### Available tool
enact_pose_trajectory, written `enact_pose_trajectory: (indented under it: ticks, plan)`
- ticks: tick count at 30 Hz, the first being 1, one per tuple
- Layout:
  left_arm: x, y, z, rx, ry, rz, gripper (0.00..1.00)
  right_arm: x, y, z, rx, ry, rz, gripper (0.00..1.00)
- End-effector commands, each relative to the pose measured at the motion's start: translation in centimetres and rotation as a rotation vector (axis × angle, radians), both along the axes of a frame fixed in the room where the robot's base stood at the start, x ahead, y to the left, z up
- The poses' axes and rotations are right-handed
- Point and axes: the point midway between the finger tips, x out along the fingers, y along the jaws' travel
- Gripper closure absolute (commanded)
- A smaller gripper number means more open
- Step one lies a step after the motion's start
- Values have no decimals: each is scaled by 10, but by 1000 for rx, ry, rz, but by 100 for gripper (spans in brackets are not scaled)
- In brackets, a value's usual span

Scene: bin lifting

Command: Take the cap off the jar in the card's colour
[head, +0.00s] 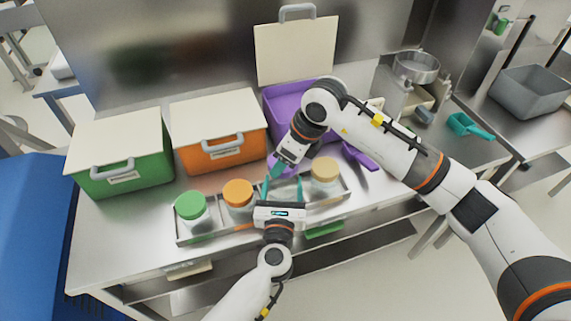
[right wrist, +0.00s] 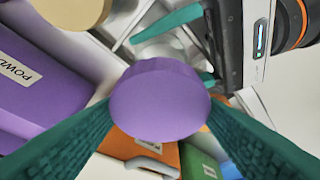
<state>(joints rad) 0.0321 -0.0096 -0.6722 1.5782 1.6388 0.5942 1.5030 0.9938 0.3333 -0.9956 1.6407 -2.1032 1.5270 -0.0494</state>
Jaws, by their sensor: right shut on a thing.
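My right gripper (head: 282,166) is shut on a purple cap (right wrist: 160,100), which sits between its teal fingers in the right wrist view. My left gripper (head: 284,182) is at the tray, just below the right one, with its two fingers wide apart. A metal tray (head: 219,238) holds a jar with a green cap (head: 190,205), a jar with an orange cap (head: 238,193) and a jar with a beige cap (head: 325,168). I cannot pick out the card.
A green bin (head: 120,160) and an orange bin (head: 218,130) stand closed behind the tray. A purple bin (head: 285,97) has its pale lid (head: 295,50) raised. A teal scoop (head: 468,126) and a grey bin (head: 533,90) are at the right.

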Motion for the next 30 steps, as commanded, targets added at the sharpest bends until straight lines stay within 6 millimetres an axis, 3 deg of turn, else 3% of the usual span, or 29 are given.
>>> enact_pose_trajectory:
  ticks: [5,6,10,20,23,30]
  plan:
    - [0,0,0,0,0,1,77,0,0,0,0,1,0,65]
    - [0,0,0,0,1,1,31,0,0,0,0,1,0,65]
    - [0,0,0,0,0,1,10,0,0,0,0,1,0,65]
    - [-3,0,-1,0,1,0,10,0,0,-1,0,1,0,65]
    - [-14,1,-2,-2,2,-1,10,0,0,-3,0,1,0,65]
    - [-63,5,-4,-3,4,1,10,0,0,-13,0,1,0,65]
